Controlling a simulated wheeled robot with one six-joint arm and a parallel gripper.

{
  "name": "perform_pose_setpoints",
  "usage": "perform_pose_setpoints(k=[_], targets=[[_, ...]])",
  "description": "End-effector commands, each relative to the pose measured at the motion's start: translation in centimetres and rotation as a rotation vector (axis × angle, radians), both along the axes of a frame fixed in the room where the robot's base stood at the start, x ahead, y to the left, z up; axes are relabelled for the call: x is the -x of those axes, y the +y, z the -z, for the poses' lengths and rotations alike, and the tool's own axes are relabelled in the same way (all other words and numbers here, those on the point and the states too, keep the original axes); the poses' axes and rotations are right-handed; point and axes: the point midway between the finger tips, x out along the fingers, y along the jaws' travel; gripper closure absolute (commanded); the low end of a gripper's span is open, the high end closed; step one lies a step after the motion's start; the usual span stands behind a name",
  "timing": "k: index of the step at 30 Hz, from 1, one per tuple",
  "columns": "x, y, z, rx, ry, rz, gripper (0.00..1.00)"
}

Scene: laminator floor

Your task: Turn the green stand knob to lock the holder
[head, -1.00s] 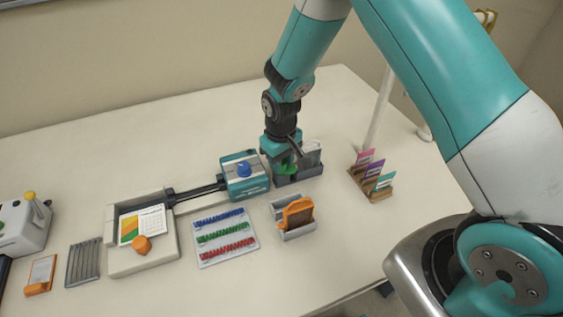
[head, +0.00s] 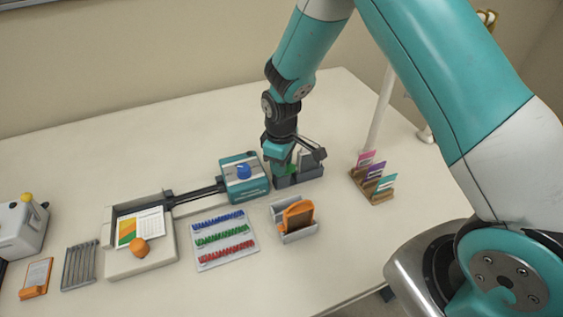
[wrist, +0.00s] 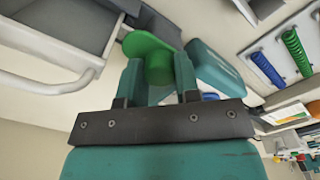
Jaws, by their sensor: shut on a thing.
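The green stand knob (wrist: 150,50) sits between my gripper's two fingers in the wrist view. My gripper (wrist: 158,75) is shut on it, with a finger on each side. In the head view my gripper (head: 279,172) points down at the grey stand (head: 305,174), and only a little green of the knob (head: 291,169) shows beside it. The stand's grey wall (wrist: 62,28) also shows at the upper left of the wrist view. The holder itself is mostly hidden behind my gripper in the head view.
A teal machine with a blue knob (head: 243,171) stands close left of my gripper. An orange piece in a grey holder (head: 297,215) is in front. A wooden rack of coloured cards (head: 372,186) is to the right. The table's front right is clear.

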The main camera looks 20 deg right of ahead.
Motion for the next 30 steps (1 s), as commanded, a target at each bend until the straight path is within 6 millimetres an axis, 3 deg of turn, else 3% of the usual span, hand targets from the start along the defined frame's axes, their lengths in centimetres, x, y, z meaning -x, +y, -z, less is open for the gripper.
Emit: perform_pose_setpoints(k=[8,9,12,23,30], targets=[[-0.1,0.0,-0.1,0.0,-0.003,0.0,0.94],[-0.1,0.0,-0.1,0.0,-0.003,0.0,0.63],[-0.1,0.0,-0.1,0.001,-0.002,0.0,0.44],[-0.1,0.0,-0.6,-0.001,-0.004,0.0,0.44],[-0.2,0.0,-5.0,-0.002,-0.009,0.0,0.44]])
